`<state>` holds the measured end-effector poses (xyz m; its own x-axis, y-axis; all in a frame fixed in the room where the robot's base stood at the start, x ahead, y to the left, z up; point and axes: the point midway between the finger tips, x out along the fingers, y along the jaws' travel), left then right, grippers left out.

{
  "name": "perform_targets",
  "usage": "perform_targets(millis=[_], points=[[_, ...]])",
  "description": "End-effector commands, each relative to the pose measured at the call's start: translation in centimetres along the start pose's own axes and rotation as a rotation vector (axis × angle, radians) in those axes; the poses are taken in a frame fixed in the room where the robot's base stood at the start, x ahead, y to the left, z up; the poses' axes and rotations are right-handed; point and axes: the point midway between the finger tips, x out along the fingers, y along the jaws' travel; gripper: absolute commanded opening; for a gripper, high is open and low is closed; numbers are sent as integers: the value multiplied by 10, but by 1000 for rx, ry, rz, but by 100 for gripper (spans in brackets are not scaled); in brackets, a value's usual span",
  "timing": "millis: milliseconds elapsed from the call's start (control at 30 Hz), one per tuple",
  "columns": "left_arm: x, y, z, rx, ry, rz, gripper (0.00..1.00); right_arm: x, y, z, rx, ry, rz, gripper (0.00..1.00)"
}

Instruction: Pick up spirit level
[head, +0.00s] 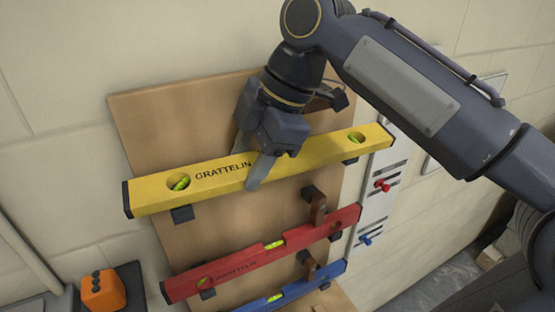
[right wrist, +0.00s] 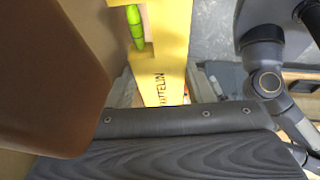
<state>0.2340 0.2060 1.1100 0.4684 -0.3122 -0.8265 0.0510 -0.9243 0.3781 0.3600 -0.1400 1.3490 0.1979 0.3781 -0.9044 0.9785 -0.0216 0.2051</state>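The yellow spirit level (head: 215,175), marked GRATTELIN with green vials, lies along the top of a wooden board on the wall, above a dark peg near its left end. My right gripper (head: 253,163) reaches down over its middle, with one finger in front of the level and the other behind its top edge. In the right wrist view the yellow level (right wrist: 168,45) runs between the fingers, which look a little apart from its sides. The far finger is partly hidden. My left gripper is not in view.
Below on the board (head: 160,125) hang a red level (head: 240,263) and a blue level (head: 300,290) with brown brackets. A pale strip (head: 377,200) with red and blue knobs is right of the board. An orange object (head: 102,291) sits at lower left.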

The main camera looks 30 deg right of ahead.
Motion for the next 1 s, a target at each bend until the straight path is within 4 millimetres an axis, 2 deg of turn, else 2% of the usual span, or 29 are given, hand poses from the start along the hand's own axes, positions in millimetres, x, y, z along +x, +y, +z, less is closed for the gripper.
perform_targets(millis=[33,167,467,733,767,1000], points=[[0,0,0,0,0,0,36,0,0,0,0,1,1,19],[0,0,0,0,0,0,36,-1,0,-1,-1,1,3,6],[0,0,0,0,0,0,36,-5,2,-3,-2,2,4,5],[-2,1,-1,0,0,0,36,-33,8,-14,-4,4,4,5],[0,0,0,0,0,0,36,-35,6,-15,-3,3,6,5],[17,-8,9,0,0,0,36,-42,-52,-14,-4,1,8,5]])
